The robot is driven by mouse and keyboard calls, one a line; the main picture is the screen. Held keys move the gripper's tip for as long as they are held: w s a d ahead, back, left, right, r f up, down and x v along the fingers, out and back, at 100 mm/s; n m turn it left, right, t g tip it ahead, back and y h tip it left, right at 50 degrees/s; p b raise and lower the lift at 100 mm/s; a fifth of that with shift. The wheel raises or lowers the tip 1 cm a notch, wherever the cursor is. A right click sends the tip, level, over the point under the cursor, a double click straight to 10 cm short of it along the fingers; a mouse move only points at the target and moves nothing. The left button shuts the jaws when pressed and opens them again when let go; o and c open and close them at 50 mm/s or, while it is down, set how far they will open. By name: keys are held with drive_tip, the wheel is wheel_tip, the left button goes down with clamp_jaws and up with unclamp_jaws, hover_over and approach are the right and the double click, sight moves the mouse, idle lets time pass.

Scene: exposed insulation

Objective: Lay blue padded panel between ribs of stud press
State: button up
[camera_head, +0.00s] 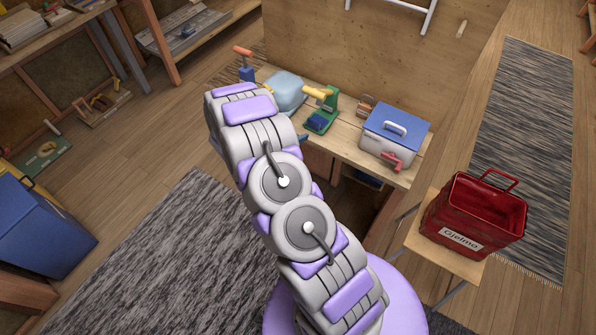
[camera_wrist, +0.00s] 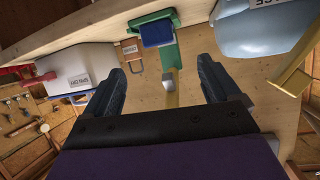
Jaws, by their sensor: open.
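A green press with a yellow handle (camera_head: 322,110) stands on the workbench, just right of my arm in the head view. In the wrist view its green body (camera_wrist: 155,38) carries a dark blue block, and its yellow handle hangs between my fingers. I cannot tell whether this is the stud press; no ribs can be made out. A light blue rounded case (camera_head: 286,92) stands left of it; no blue padded panel can be picked out for certain. My gripper (camera_wrist: 163,75) is open with nothing between its fingertips; in the head view my arm hides it.
A white box with blue lid (camera_head: 393,133) and a red clamp stand at the workbench's right end. A red crate (camera_head: 473,215) sits on a stool at right. A blue bin (camera_head: 40,225) stands at left. The grey rug (camera_head: 150,270) is clear.

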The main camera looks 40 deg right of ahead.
drive_tip(key=w+a+r+n+t+y, duration=0.3)
drive_tip(key=w+a+r+t+y, duration=0.35)
drive_tip(key=a, duration=0.65)
drive_tip(key=s+a+r+n+g+y, duration=0.1)
drive_tip(key=s+a+r+n+y, duration=0.2)
drive_tip(key=a+r, duration=0.45)
drive_tip(key=s+a+r+n+g+y, duration=0.1)
drive_tip(key=a+r+n+y, duration=0.2)
drive_tip(key=a+r+y, duration=0.4)
drive_tip(key=s+a+r+n+g, duration=0.2)
drive_tip(key=s+a, duration=0.1)
drive_tip(key=s, duration=0.5)
drive_tip(key=s+a+r+n+g, duration=0.2)
drive_tip(key=s+a, duration=0.1)
drive_tip(key=s, duration=0.5)
drive_tip(key=s+d+r+n+g+h, duration=0.1)
drive_tip(key=s+d, duration=0.3)
drive_tip(key=s, duration=0.9)
drive_tip(key=s+d+r+n+g+h, duration=0.1)
drive_tip(key=s+d+g, duration=0.3)
drive_tip(key=s, duration=0.9)
drive_tip(key=shift+s+n+h, duration=0.3)
drive_tip(key=shift+n+h, duration=0.1)
drive_tip(key=shift+h, duration=0.35)
